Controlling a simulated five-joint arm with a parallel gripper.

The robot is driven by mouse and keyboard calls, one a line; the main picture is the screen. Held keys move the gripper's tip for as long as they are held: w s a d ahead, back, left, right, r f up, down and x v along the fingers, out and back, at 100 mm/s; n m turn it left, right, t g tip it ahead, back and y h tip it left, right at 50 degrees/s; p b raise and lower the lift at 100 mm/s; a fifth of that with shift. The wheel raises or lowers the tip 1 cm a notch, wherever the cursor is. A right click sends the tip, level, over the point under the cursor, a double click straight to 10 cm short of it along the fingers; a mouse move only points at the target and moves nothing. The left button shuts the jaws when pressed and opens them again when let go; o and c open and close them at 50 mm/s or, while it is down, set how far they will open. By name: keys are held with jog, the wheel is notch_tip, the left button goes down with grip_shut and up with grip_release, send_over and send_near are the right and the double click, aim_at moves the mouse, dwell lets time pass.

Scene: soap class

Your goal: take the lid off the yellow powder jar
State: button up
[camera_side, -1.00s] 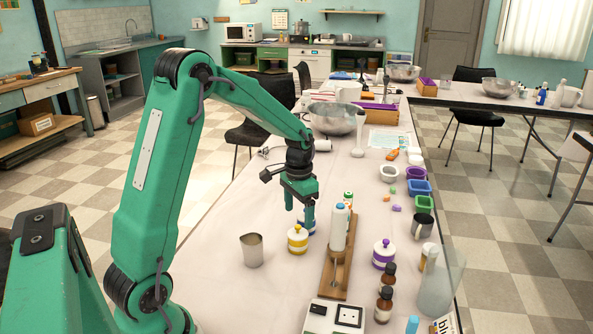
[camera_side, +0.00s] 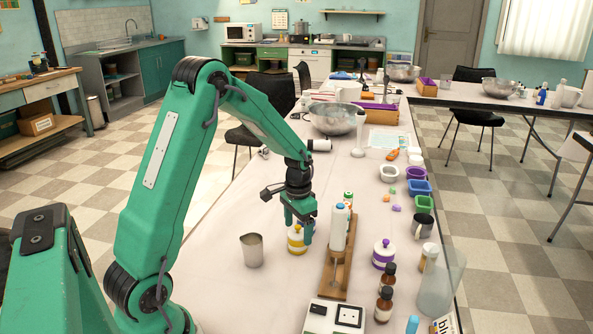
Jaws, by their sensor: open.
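The yellow powder jar (camera_side: 297,246) is a small white jar with a yellow band, upright on the table. Its yellow lid (camera_side: 294,232) is on it, partly hidden by my gripper. My gripper (camera_side: 297,229) is open, pointing down, with its fingers low around or just in front of the lid. I cannot tell whether the fingers touch the lid. A jar with blue, seen before behind the yellow one, is now mostly hidden by my gripper.
A wooden rack (camera_side: 338,272) with a white bottle (camera_side: 339,228) stands close on the right. A metal beaker (camera_side: 252,250) stands on the left. The table's left front is clear.

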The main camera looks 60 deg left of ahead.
aim_at(298, 226)
jog(key=shift+c, duration=0.5)
jog(key=c, duration=0.9)
jog(key=shift+c, duration=0.2)
jog(key=shift+r, duration=0.15)
notch_tip(298, 226, up, 10)
